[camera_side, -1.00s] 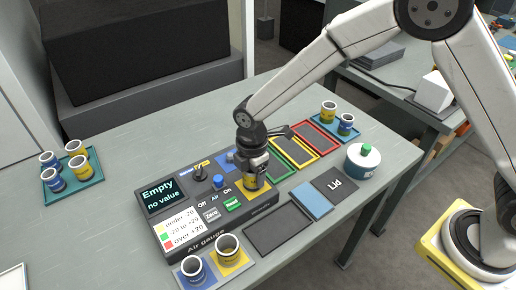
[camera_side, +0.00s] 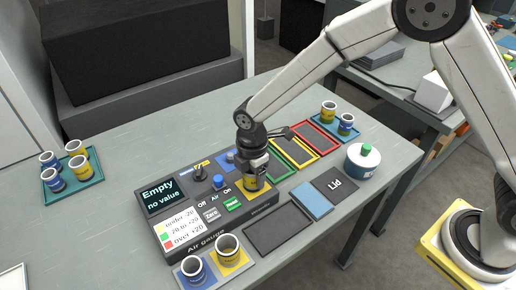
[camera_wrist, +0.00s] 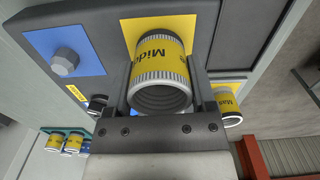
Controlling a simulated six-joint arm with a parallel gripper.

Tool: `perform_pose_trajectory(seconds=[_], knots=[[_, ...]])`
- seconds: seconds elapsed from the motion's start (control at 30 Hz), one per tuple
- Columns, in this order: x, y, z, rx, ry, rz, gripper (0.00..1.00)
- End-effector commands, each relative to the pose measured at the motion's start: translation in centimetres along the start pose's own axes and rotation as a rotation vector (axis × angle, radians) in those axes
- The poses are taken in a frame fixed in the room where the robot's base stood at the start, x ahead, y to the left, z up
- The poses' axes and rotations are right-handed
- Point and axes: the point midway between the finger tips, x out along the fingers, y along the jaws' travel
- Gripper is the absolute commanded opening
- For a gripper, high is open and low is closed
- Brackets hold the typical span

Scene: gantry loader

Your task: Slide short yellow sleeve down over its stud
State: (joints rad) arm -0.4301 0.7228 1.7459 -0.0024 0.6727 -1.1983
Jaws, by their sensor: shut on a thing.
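My gripper (camera_side: 255,172) points down over the yellow square of the air gauge panel. It is shut on a short pale metal sleeve with a yellow band (camera_wrist: 162,62), whose label reads in part "Mid". In the side view the sleeve (camera_side: 252,185) shows just under my fingers, low over the yellow square. In the wrist view the yellow square (camera_wrist: 133,18) shows behind the sleeve. The stud there is hidden by the sleeve, so I cannot tell whether the sleeve is around it.
A bare grey stud (camera_wrist: 64,61) stands on the neighbouring blue square. The air gauge (camera_side: 183,232) displays "Empty no value". Blue and yellow sleeves stand on the front pads (camera_side: 240,258), the left tray (camera_side: 88,182) and the right tray (camera_side: 349,135). A lidded pot (camera_side: 362,163) stands right.

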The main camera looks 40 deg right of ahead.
Motion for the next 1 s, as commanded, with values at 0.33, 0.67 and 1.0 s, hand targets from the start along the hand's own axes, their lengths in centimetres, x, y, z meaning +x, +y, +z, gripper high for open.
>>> perform_pose_trajectory(seconds=[0.33, 0.67, 1.0], knots=[[0.09, 0.04, -0.02, 0.000, 0.000, 0.001, 0.00], [0.16, 0.05, -0.02, 0.000, 0.001, 0.002, 0.00], [0.23, -0.02, 0.01, 0.000, 0.000, -0.001, 1.00]])
